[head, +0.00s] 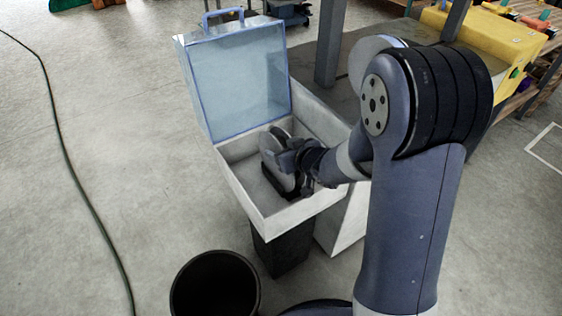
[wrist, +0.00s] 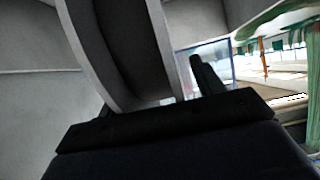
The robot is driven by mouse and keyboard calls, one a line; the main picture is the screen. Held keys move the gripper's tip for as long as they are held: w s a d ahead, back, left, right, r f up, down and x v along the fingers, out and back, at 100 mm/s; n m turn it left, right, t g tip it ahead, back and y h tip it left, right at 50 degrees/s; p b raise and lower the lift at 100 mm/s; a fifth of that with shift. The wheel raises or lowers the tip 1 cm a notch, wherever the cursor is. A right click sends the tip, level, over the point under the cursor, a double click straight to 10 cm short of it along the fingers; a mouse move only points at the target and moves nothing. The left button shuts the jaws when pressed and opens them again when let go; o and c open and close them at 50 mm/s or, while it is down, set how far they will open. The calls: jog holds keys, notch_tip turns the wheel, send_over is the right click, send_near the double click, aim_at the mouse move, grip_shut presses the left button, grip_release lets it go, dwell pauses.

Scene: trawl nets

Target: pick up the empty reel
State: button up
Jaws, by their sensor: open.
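A grey reel (head: 271,152) with pale flanges stands on edge inside an open white box (head: 292,219). In the wrist view the reel (wrist: 125,45) fills the upper middle, close to my gripper, with a bare dark core between two flanges. My gripper (head: 285,160) is down inside the box at the reel's right side. It is open; one dark finger (wrist: 207,75) shows just right of the reel, apart from the near flange. The other finger is not clearly seen, and I cannot tell whether the reel lies between the fingers.
The box's clear blue-framed lid (head: 240,85) stands raised at the back. A black bin (head: 215,285) stands on the floor in front. A workbench with a yellow case (head: 490,32) is at the right. A dark cable (head: 75,180) crosses the open floor at left.

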jog(key=shift+c, duration=0.3)
grip_shut()
dwell(0.5)
